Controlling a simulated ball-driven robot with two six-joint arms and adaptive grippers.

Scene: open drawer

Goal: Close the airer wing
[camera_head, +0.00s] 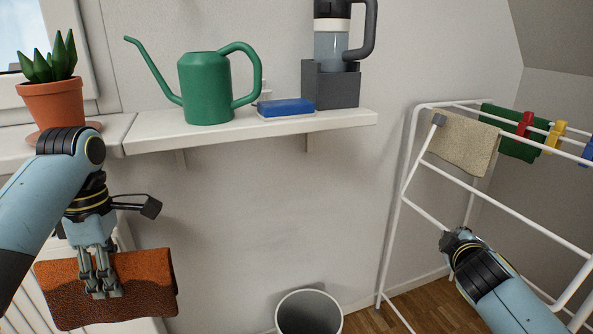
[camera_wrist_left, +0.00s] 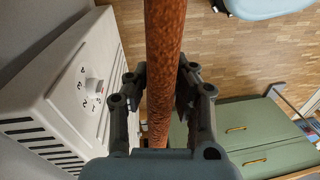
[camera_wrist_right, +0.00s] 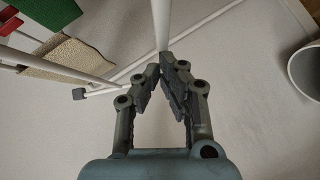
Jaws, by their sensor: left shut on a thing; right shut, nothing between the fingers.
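The white airer (camera_head: 392,225) stands on the right of the head view, with a tan cloth (camera_head: 455,142) and a green cloth (camera_head: 517,133) over its upper bars. A short white rod (camera_head: 420,155) with a grey cap slants up at its near end; it also shows in the right wrist view (camera_wrist_right: 105,90). I cannot tell which part is the wing. My right gripper (camera_wrist_right: 167,65) is shut and empty, its fingertips close to a white tube; contact is unclear. My left gripper (camera_head: 104,290) is shut on a rust-brown folded piece (camera_head: 60,285), seen edge-on in the left wrist view (camera_wrist_left: 163,60).
A shelf (camera_head: 340,122) holds a green watering can (camera_head: 205,90), a blue sponge (camera_head: 285,107) and a grey holder (camera_head: 335,90) with a bottle. A potted plant (camera_head: 55,103) stands at left. A bin (camera_head: 308,312) is on the floor. Coloured pegs (camera_head: 525,124) hang on the airer.

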